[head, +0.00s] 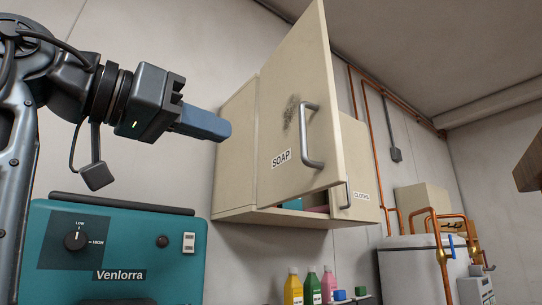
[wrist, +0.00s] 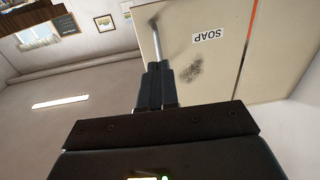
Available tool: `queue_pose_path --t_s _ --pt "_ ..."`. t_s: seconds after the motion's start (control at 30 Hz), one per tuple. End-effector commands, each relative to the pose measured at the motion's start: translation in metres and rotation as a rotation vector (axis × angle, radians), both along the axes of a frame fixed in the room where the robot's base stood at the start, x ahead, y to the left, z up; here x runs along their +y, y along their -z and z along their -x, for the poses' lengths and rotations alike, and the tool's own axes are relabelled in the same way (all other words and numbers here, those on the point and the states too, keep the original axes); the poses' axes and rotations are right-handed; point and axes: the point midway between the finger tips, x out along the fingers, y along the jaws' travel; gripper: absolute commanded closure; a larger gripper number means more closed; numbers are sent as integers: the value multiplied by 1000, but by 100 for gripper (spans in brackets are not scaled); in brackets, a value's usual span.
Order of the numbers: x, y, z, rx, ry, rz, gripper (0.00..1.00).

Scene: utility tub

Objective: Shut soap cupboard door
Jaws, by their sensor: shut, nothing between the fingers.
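The cream soap cupboard door (head: 290,95), labelled SOAP, stands open on the wall cupboard (head: 236,140). Its left edge is at the cupboard and its free right edge swings out into the room. A grey bar handle (head: 312,137) sits near the free edge, beside a dark smudge. My gripper (head: 226,131) is shut and empty, to the left of the handle on the labelled side of the door, apart from the handle in the head view. In the wrist view the fingertips overlap the handle's end; contact cannot be told. Most of the cupboard's inside is hidden.
A door labelled CLOTHS (head: 357,160) is on the right, behind the open door. A teal Venlorra machine (head: 125,250) stands below my arm. Yellow (head: 293,287), green (head: 312,286) and pink (head: 328,284) bottles stand below the cupboard. Copper pipes (head: 372,150) run up the wall.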

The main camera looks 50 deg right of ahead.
Motion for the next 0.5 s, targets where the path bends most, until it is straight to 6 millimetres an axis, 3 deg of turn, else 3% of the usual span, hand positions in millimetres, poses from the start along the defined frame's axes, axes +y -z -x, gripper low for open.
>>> queue_pose_path --t_s 0.27,0.5 --pt "-13 -6 12 -27 21 -23 100" --pt "-56 -6 22 -26 21 -23 100"
